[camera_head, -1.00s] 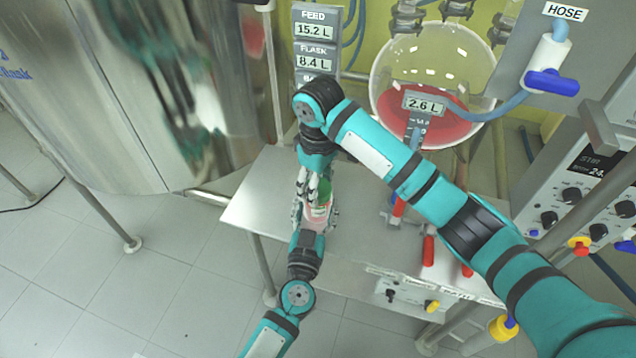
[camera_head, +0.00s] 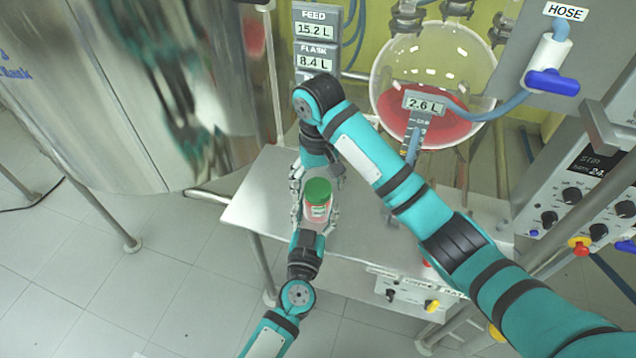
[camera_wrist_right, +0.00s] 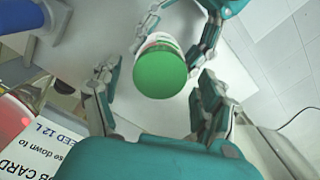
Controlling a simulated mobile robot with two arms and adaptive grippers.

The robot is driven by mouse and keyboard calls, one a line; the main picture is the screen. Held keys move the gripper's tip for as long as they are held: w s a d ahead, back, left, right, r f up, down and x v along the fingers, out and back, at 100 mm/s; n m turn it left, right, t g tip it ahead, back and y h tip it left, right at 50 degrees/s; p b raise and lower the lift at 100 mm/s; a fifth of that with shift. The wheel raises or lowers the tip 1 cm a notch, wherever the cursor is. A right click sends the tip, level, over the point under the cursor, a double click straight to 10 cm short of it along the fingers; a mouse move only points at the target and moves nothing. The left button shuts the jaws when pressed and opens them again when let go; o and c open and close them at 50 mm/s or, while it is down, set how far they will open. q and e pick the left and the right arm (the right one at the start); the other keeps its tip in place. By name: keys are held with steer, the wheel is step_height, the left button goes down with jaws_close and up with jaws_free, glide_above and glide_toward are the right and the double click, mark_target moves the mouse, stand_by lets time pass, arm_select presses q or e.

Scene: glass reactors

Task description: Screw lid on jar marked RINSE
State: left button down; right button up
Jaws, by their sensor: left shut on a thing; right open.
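A jar (camera_head: 317,212) with reddish contents and a white label stands upright over the grey table. Its label is too small to read. A green lid (camera_head: 317,190) sits on top of the jar; how tightly, I cannot tell. My left gripper (camera_head: 315,222) is shut on the jar's body, and its fingers also show in the right wrist view behind the lid. My right gripper (camera_wrist_right: 155,98) is open, with its fingers on either side of the lid (camera_wrist_right: 160,73) and apart from it.
The grey table (camera_head: 255,205) is clear left of the jar. A round glass vessel (camera_head: 430,55) with red liquid hangs behind, right of my right arm. A large steel tank (camera_head: 90,100) stands at the left. A control box (camera_head: 575,190) is at the right.

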steer(key=shift+r, duration=2)
steer(key=shift+c, duration=0.3)
steer(key=shift+r+n, duration=0.15)
steer(key=shift+n, duration=0.25)
steer(key=n, duration=0.2)
steer(key=r+n, duration=0.1)
steer(key=shift+w+a+n, duration=0.2)
steer(key=shift+a+n, duration=0.05)
steer(key=shift+n, duration=0.05)
steer(key=n, duration=0.2)
steer(key=r+n, duration=0.1)
steer(key=n, duration=0.2)
steer(key=shift+a+r, duration=0.15)
steer(key=n, duration=0.4)
steer(key=shift+s+d+r+n, duration=0.1)
steer(key=shift+d+r+n, duration=0.1)
steer(key=shift+r+n, duration=0.15)
steer(key=n, duration=0.3)
steer(key=shift+s+d+r, duration=0.1)
steer(key=shift+d, duration=0.1)
